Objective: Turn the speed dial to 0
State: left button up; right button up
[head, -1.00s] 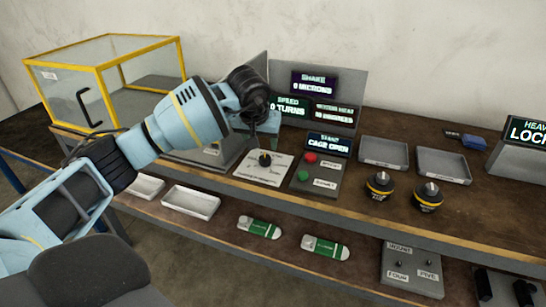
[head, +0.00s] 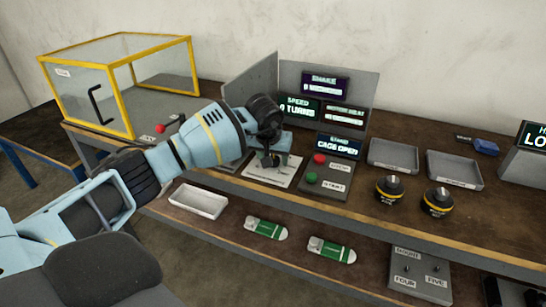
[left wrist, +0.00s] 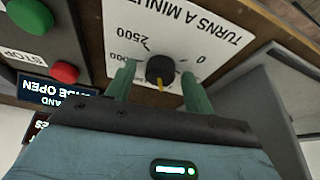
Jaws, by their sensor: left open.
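The speed dial (left wrist: 160,70) is a small black knob with a yellow pointer mark, on a white plate (left wrist: 205,28) printed with "TURNS A MINUTE", 2500 and 0. In the left wrist view the print is upside down and the mark points down toward my gripper's palm, not at the 0. My left gripper (left wrist: 158,73) is open, with one green finger on each side of the dial; small gaps seem to show. In the head view the gripper (head: 270,160) is over the plate (head: 275,176) and partly hides the dial. My right gripper is out of view.
A box with red (head: 320,159) and green (head: 311,178) buttons stands just right of the plate. Displays stand behind, including the speed display (head: 298,107), its digit hard to read. A yellow-framed clear case (head: 118,75) is at the left. Grey trays (head: 393,155) and black-yellow knobs (head: 390,188) are right.

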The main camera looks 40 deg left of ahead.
pick_arm(q)
jog(key=shift+c, duration=0.4)
jog(key=c, duration=0.9)
